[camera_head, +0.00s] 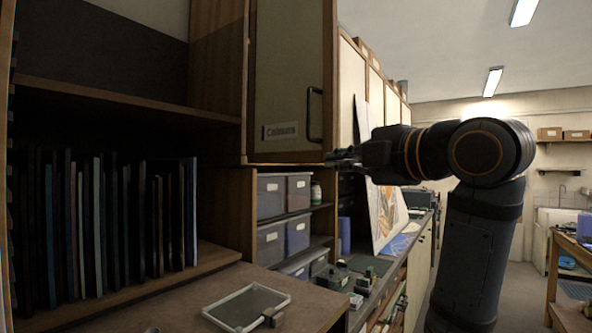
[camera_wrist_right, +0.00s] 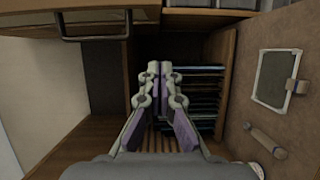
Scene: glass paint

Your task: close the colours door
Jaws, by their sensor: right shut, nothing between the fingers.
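The colours door (camera_head: 290,85) is an olive panel in a wooden frame, high in the middle of the head view. It has a label (camera_head: 281,130) and a dark bar handle (camera_head: 315,115) near its right edge. I cannot tell how far it stands from its cabinet. My right gripper (camera_head: 332,157) is shut and empty, by the door's lower right corner and below the handle. In the right wrist view the shut fingers (camera_wrist_right: 160,68) point past the door's wooden edge, and the handle (camera_wrist_right: 95,38) is at upper left, apart from them. My left gripper is not in view.
A rack of upright glass sheets (camera_head: 100,225) fills the left shelf. A framed pane (camera_head: 246,307) lies on the wooden worktop (camera_head: 180,308) below. Storage bins (camera_head: 271,196) stand under the door. A leaning panel (camera_head: 385,215) and several small items line the bench to the right.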

